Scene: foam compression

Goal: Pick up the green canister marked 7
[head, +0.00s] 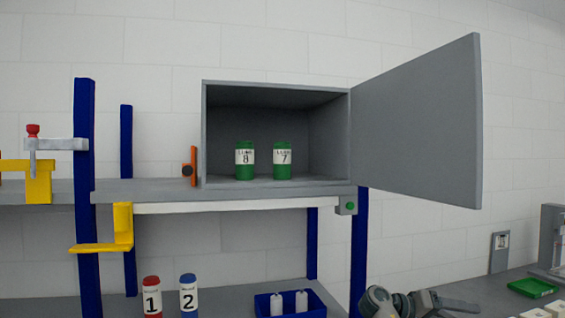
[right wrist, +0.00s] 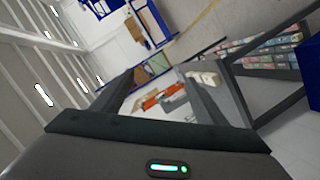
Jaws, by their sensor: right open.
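The green canister marked 7 (head: 283,160) stands upright inside a grey open-fronted cabinet (head: 276,87), on its floor. A green canister marked 8 (head: 245,160) stands upright to its left, with a small gap between them. My right gripper (right wrist: 156,75) shows in the right wrist view with its two dark fingers spread apart and nothing between them. Neither canister appears in that view, so the gripper is away from them. My left gripper is in neither view.
The cabinet's door (head: 420,120) is swung wide open to the right. The cabinet sits on a shelf (head: 150,190) with blue posts (head: 86,240). Below stand a red canister 1 (head: 152,298), a blue canister 2 (head: 188,297) and a blue bin (head: 262,304). A green tray (head: 533,287) lies at right.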

